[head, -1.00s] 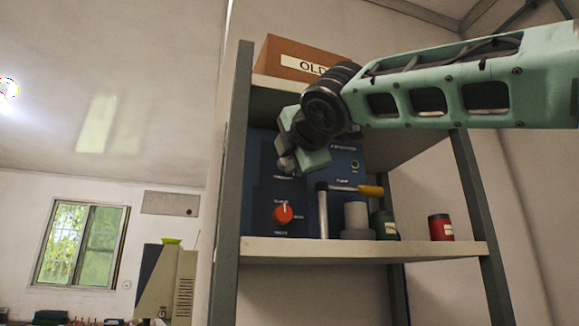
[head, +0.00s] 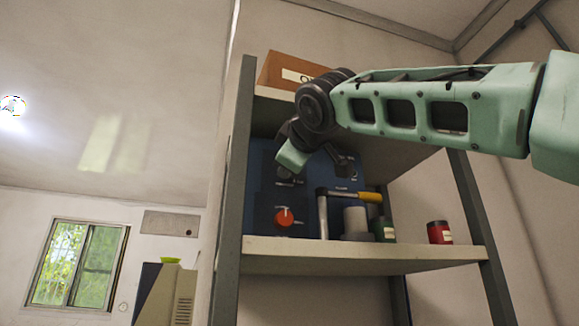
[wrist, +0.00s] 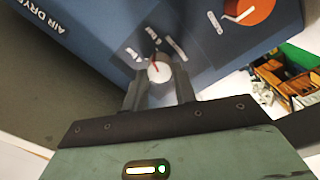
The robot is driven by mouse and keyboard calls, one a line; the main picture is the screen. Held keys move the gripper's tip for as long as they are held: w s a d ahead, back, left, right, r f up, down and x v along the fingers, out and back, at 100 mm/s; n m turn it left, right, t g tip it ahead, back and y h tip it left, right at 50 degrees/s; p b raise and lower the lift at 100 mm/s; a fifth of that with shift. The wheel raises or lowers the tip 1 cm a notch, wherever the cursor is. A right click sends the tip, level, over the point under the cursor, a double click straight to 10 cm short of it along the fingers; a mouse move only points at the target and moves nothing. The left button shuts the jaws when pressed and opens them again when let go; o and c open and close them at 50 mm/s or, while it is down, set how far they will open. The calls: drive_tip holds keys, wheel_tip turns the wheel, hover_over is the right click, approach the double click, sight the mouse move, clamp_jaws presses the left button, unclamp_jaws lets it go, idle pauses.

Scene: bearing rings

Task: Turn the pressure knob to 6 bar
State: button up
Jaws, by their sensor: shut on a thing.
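A small pale knob (wrist: 160,71) with a red pointer line sits on the front of a blue panel unit, in the wrist view. My gripper (wrist: 158,88) is shut on this knob, with one dark finger on each side. In the head view my gripper (head: 287,170) is at the upper left part of the blue unit (head: 262,190) and hides most of the knob there. A larger orange knob (head: 284,219) with a white pointer is below it on the same unit; it also shows in the wrist view (wrist: 247,8).
The unit stands on a shelf (head: 360,251) between grey posts. A brown box (head: 285,69) is above.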

drive_tip(key=shift+m, duration=1.2)
drive_tip(key=o, duration=1)
drive_tip(key=shift+c, duration=0.2)
drive_tip(key=b+v, duration=0.6)
drive_tip(key=v, duration=1.1)
drive_tip(key=shift+s+b, duration=0.2)
drive_tip(key=shift+b, duration=0.15)
drive_tip(key=shift+d, duration=0.1)
